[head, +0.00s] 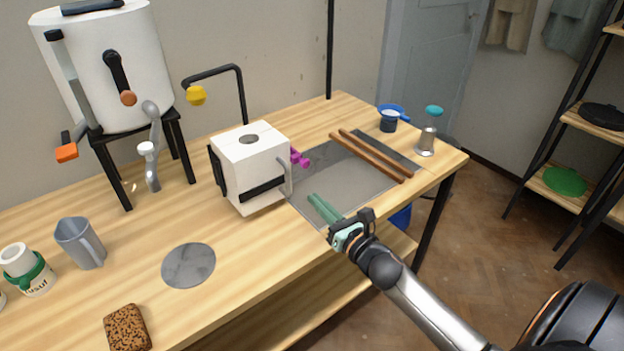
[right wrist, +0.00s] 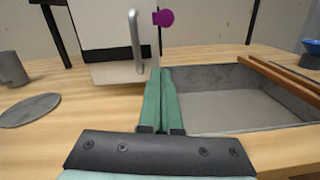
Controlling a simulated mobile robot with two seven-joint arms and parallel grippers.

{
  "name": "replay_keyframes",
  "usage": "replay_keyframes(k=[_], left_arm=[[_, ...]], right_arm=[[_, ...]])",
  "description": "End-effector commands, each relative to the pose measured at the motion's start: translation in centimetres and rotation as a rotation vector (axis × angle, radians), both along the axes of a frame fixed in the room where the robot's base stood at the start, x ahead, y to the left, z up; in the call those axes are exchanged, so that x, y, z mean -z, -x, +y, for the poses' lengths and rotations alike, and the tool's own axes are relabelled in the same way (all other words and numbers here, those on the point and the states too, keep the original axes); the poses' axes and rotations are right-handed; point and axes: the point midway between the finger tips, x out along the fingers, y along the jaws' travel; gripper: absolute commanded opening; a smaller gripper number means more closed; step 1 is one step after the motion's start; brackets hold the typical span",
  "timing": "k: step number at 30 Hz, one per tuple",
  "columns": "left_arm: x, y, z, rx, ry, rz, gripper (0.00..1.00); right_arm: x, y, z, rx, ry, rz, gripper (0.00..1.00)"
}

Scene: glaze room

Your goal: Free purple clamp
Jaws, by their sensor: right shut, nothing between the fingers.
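The purple clamp (head: 299,157) shows at the right side of a white block (head: 252,150) with a round dark hole in its top. Only part of the clamp is in sight; the block hides the rest. In the right wrist view a purple knob (right wrist: 164,17) sticks out beside the block's grey handle (right wrist: 136,40). My right gripper (head: 317,202) has green fingers and is shut and empty. Its fingertips (right wrist: 161,76) are in front of the block's right side, apart from the clamp. My left gripper is not in view.
A grey disc (head: 189,265), a grey jug (head: 80,243) and a brown sponge (head: 127,327) are at left. A large white tank (head: 105,70) stands behind. The front middle table is free.

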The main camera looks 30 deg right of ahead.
Motion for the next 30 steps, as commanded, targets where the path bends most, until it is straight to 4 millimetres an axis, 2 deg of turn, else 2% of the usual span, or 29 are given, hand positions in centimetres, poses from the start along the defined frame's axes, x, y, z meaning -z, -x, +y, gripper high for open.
replay_keyframes(k=[5,7,12,30], left_arm=[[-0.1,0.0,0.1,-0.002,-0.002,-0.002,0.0],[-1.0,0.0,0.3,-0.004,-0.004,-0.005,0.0],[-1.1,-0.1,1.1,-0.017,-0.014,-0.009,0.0],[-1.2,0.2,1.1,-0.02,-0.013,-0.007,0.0]], right_arm=[[-0.3,-2.9,0.1,0.001,0.001,-0.002,0.0],[-2.1,-2.9,-0.1,0.0,0.003,-0.003,0.0],[-3.5,-3.3,-0.4,0.0,0.002,0.0,0.0],[-4.2,-3.4,-0.4,0.0,0.0,0.0,0.0]])
